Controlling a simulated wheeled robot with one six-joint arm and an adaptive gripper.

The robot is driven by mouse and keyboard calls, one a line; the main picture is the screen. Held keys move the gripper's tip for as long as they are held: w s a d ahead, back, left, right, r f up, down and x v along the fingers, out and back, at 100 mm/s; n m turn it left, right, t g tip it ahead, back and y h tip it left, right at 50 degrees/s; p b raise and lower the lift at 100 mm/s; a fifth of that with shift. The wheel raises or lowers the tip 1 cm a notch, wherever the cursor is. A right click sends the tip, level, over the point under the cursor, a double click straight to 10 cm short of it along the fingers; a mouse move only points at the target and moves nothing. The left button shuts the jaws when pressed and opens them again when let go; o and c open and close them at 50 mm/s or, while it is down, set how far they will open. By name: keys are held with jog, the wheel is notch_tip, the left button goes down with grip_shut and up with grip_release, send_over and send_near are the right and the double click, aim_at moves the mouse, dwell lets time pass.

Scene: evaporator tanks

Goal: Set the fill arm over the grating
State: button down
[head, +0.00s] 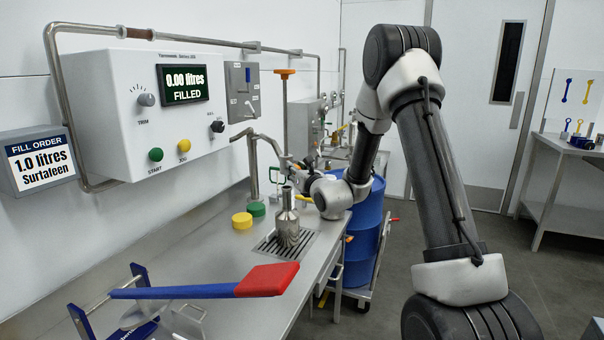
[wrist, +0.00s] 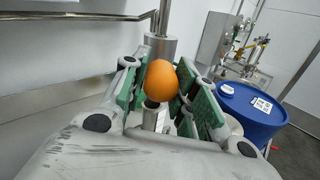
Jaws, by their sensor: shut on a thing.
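The fill arm (head: 266,137) is a bent steel tube on an upright post (head: 253,170) at the back of the bench. Its outer end reaches right, to my gripper (head: 296,174). In the wrist view my gripper (wrist: 160,88) is shut around an orange ball knob (wrist: 160,80), with green-lined fingers on both sides. The knob is hidden in the head view. The slotted grating (head: 267,246) is set in the bench top. A steel bottle (head: 287,222) stands upright on it, below and just in front of my gripper. The nozzle's exact position over the grating cannot be told.
Yellow (head: 242,220) and green (head: 256,209) caps lie left of the grating. A red-and-blue bar (head: 185,291) rests on a stand in front. A blue drum (head: 366,235) stands beside the bench; it shows in the wrist view (wrist: 253,113). The control box (head: 125,115) reads 0.00 litres.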

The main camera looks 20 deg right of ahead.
jog(key=shift+s+a+f, duration=0.1)
jog(key=shift+a+f, duration=0.05)
jog(key=shift+a, duration=0.3)
jog(key=c, duration=1.1)
grip_release()
jog(key=shift+a, duration=0.15)
jog(key=shift+s+d, duration=0.1)
jog(key=shift+d, duration=0.1)
jog(key=s+d, duration=0.1)
jog(key=s, duration=1)
jog(key=shift+s, duration=0.35)
jog(key=shift+d, duration=0.1)
